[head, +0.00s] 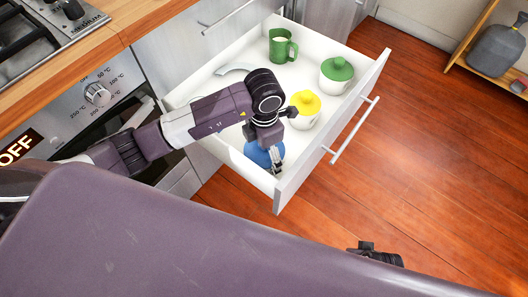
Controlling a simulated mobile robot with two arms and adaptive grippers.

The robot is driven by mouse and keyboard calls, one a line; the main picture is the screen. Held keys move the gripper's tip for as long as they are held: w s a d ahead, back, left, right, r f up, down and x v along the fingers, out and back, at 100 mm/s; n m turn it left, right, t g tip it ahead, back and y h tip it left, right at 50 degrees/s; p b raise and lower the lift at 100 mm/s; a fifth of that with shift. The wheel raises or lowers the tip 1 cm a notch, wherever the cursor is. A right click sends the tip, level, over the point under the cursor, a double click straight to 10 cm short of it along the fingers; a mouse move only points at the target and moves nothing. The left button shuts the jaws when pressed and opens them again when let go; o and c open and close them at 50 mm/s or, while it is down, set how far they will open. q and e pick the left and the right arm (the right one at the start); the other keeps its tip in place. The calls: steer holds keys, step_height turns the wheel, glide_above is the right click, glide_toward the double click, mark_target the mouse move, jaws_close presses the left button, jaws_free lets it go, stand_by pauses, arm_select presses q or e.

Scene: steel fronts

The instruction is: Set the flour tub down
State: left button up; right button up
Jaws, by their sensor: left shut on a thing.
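A blue item (257,155), partly hidden by my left gripper (276,158), is in the near corner of the open white drawer (232,100), close to its front panel. It looks like a tub lid, and no label can be read. My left gripper points down and is shut on it. Whether the tub touches the drawer floor is hidden. A small dark part of my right gripper (376,256) shows past the edge of my body; its fingers cannot be made out.
The drawer also holds a white tub with a yellow lid (305,108) close to my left gripper, a green-lidded tub (336,75), a green mug (282,46) and a grey curved item (234,69). An oven (98,95) stands left; the wooden floor at right is clear.

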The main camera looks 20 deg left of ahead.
arm_select(q)
steer(key=o, duration=1.6)
arm_select(e)
steer(key=shift+r, duration=0.1)
arm_select(q)
step_height(320, 180, up, 12)
steer(key=shift+r+p, duration=0.15)
steer(key=shift+p, duration=0.85)
arm_select(e)
step_height(320, 180, down, 6)
steer(key=s, duration=0.2)
steer(key=shift+s+d, duration=0.15)
steer(key=shift+s, duration=0.15)
